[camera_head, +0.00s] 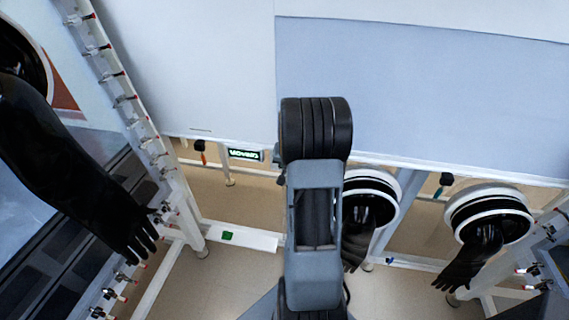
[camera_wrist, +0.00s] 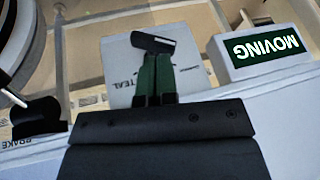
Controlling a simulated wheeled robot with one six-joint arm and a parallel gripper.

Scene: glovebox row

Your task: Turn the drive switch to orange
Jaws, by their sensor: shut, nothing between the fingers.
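The drive switch, a black lever-like knob (camera_wrist: 153,42) with a pale mark at its right end, shows in the wrist view on a white plate (camera_wrist: 120,65). It lies slanted, its right end slightly lower. The plate reads "TEAL" at lower left; lettering on the right is mostly hidden, and I see no orange label. My gripper (camera_wrist: 154,62) has its dark green fingers together, shut and empty, with the tips right at the knob. I cannot tell if they touch it. In the head view my arm hides the gripper and the switch.
A "MOVING" display (camera_wrist: 262,50) is right of the plate; it also shows in the head view (camera_head: 244,154). A black knob (camera_wrist: 36,117) marked "BRAKE" is at left. Black gloves hang from ports, one glove (camera_head: 475,255) at right. A pale panel (camera_head: 420,90) stands ahead.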

